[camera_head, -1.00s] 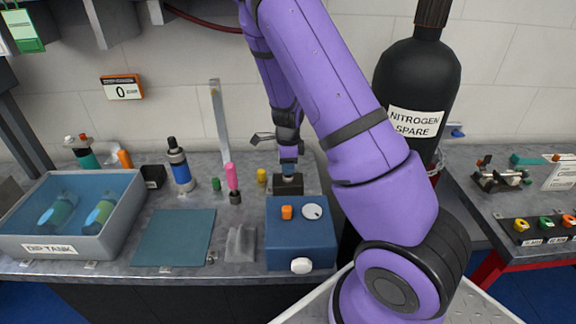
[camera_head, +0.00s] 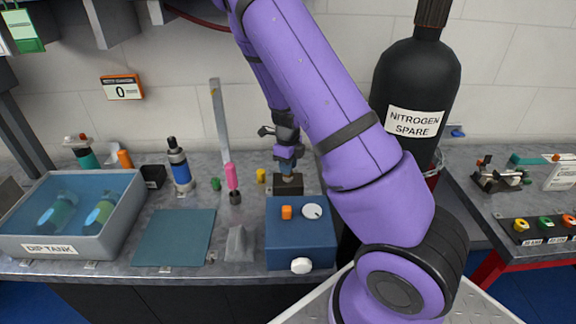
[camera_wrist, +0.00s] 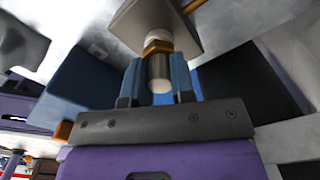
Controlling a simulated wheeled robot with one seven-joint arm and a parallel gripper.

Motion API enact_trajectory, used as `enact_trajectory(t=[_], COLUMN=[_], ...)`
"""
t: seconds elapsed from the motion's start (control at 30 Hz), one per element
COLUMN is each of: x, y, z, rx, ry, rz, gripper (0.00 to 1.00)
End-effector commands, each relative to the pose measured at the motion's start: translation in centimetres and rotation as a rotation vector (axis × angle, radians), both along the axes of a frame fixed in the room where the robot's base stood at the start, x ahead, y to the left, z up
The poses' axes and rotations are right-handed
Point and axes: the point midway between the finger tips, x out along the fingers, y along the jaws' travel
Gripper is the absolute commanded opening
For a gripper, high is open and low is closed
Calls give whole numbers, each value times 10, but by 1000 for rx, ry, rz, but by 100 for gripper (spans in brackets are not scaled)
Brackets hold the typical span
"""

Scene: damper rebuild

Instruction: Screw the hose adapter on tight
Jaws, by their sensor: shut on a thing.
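My gripper (camera_head: 287,166) points down over a small dark block (camera_head: 287,186) behind the blue box on the bench. In the wrist view its two blue fingers are shut on the hose adapter (camera_wrist: 160,68), a silver cylinder with a brass collar. The adapter's collar end meets a square greyish face (camera_wrist: 150,22), which looks like the block's top. I cannot tell how far the threads are engaged. In the head view the fingers mostly hide the adapter.
The blue box (camera_head: 300,240) with an orange button and dial stands just in front. A pink-handled tool (camera_head: 232,178), a blue cylinder (camera_head: 181,170) and the dip tank (camera_head: 100,240) are to the left. The black nitrogen bottle (camera_head: 412,85) stands right. A teal mat (camera_head: 175,238) lies clear.

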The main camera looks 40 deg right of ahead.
Motion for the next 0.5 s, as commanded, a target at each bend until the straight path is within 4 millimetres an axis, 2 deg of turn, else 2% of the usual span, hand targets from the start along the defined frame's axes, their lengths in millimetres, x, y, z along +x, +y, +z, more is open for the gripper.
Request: enact_trajectory(t=[0.3,0.33,0.43,0.47,0.5], x=[0,0,0,0,0], y=[0,0,0,0,0], z=[0,0,0,0,0], rx=[0,0,0,0,0], ry=[0,0,0,0,0], rz=[2,2,3,3,3], gripper=[0,26,49,53,53])
